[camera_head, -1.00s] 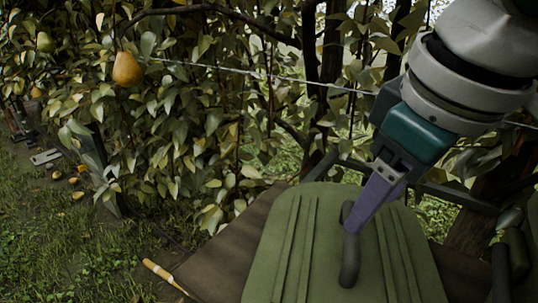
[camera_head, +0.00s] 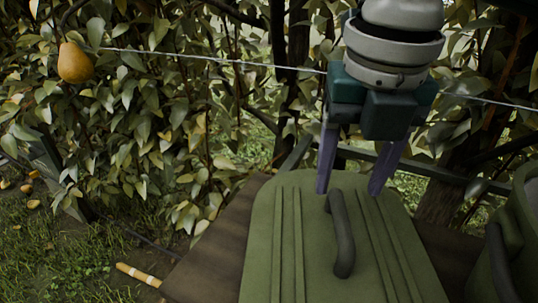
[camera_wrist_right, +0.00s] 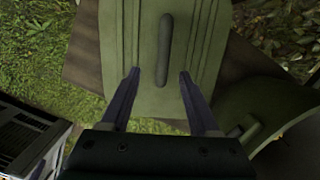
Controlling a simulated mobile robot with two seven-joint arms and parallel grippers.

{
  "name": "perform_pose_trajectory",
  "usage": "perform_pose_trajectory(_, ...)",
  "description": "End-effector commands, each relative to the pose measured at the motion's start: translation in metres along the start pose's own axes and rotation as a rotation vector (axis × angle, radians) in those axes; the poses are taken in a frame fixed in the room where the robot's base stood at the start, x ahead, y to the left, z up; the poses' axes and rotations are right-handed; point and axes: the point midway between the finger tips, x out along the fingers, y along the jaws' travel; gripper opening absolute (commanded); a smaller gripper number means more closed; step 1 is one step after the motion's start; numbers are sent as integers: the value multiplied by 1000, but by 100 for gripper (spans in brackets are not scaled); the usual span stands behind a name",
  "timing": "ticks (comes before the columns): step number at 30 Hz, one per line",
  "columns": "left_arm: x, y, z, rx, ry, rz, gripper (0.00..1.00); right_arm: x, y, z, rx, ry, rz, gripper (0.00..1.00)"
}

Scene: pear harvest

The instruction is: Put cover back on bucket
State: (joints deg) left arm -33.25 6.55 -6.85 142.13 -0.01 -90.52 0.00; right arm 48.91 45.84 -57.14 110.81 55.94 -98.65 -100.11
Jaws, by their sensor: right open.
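The cover is a green ridged lid (camera_head: 268,245) with a dark handle (camera_head: 341,235) on top. It lies flat on a brown wooden surface. The cover (camera_wrist_right: 118,40) and its handle (camera_wrist_right: 164,50) also show in the right wrist view. The bucket (camera_head: 525,225) appears to be the green rounded container at the right edge, only partly in view; a green curved part (camera_wrist_right: 265,112) shows right of the cover in the wrist view. My right gripper (camera_head: 353,190) is open and empty, its fingers over the far part of the cover, spread to either side of the handle's line. My left gripper is out of view.
The brown wooden surface (camera_head: 213,240) shows left of the cover. A yellow-and-white stick-like thing (camera_head: 138,274) is at its left edge. A pear (camera_head: 75,63) hangs at upper left. A wire and leafy branches run behind.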

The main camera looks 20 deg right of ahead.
Motion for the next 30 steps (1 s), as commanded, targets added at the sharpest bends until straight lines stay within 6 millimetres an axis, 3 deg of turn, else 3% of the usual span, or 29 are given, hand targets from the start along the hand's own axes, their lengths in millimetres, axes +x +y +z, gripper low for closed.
perform_pose_trajectory(4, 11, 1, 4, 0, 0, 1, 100, 27, -1, -1, 2, 3, -2, 62)
perform_pose_trajectory(18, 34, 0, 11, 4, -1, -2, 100, 90, -6, 5, 3, 1, -1, 62)
perform_pose_trajectory(26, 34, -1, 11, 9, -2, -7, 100, 92, -6, 6, 3, -1, -1, 62)
perform_pose_trajectory(30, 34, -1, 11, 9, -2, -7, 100, 92, -6, 6, 3, -1, -1, 50)
